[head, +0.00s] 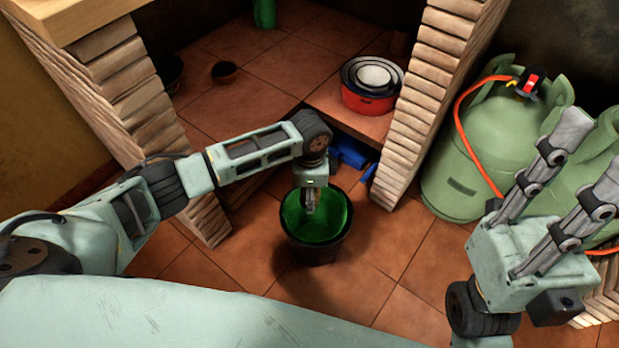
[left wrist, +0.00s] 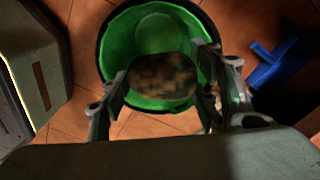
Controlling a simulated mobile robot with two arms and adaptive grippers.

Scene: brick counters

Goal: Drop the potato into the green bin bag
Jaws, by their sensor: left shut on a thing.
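A dark bin lined with a green bin bag (head: 333,226) stands on the tiled floor in the middle of the head view. My left gripper (head: 310,207) points down over the bag's opening. In the left wrist view the left gripper (left wrist: 163,85) is shut on the mottled brown potato (left wrist: 162,75), with the green bag (left wrist: 130,30) below it. The potato is hard to make out in the head view. My right gripper (head: 572,162) is raised at the right, its two fingers apart and nothing between them.
Green gas cylinders (head: 459,187) with an orange hose stand at the right. Brick pillars (head: 431,90) flank a tiled shelf holding a red pot (head: 366,104) and a small dark bowl (head: 224,71). A blue object (head: 349,153) lies behind the bin. Floor in front of the bin is clear.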

